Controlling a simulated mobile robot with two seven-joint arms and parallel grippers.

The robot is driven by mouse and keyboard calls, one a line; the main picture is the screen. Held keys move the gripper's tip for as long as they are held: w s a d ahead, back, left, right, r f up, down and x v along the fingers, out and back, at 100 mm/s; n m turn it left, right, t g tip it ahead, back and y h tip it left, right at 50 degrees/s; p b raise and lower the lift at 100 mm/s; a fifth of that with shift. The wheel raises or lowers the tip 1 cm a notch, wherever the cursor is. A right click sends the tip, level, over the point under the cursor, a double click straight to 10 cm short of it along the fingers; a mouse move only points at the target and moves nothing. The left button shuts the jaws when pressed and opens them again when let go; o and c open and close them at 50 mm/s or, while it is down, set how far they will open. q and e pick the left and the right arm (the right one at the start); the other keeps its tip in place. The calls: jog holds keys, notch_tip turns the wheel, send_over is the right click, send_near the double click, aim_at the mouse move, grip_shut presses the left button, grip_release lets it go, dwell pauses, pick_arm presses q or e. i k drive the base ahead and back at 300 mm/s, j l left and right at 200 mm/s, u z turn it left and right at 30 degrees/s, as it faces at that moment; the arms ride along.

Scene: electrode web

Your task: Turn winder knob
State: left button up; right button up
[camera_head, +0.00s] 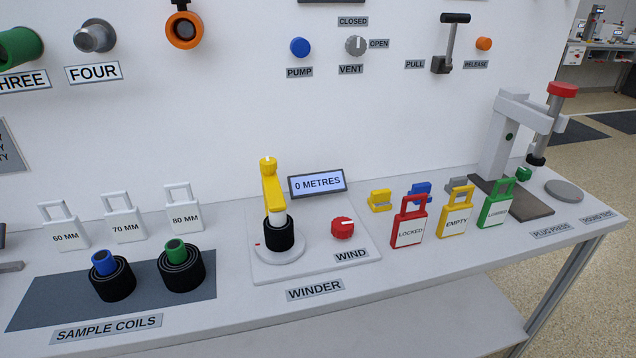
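The winder (260,268) is a pale plate on the bench, with a "WINDER" label in front. Its red knob (342,228) sits at the plate's right, above a "WIND" label, with a pale mark on its top. To the left, a black coil (279,235) stands on a round white disc, with a yellow arm (270,190) over it. A display (317,183) behind reads "0 METRES". Neither of my grippers is in view, and nothing touches the knob.
Red "LOCKED" (409,225), yellow "EMPTY" (456,214) and green (496,207) tags stand right of the winder. A plug press (497,150) is farther right. Sample coils lie on a dark mat (50,305) at left. The bench front near the knob is clear.

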aim_at(342, 228)
jog(key=k+j+u, duration=0.1)
jog(key=k+j, duration=0.15)
jog(key=j, duration=0.15)
jog(key=k+j+u, duration=0.15)
jog(key=j, duration=0.25)
jog(key=k+j+u, duration=0.1)
jog(key=k+j, duration=0.25)
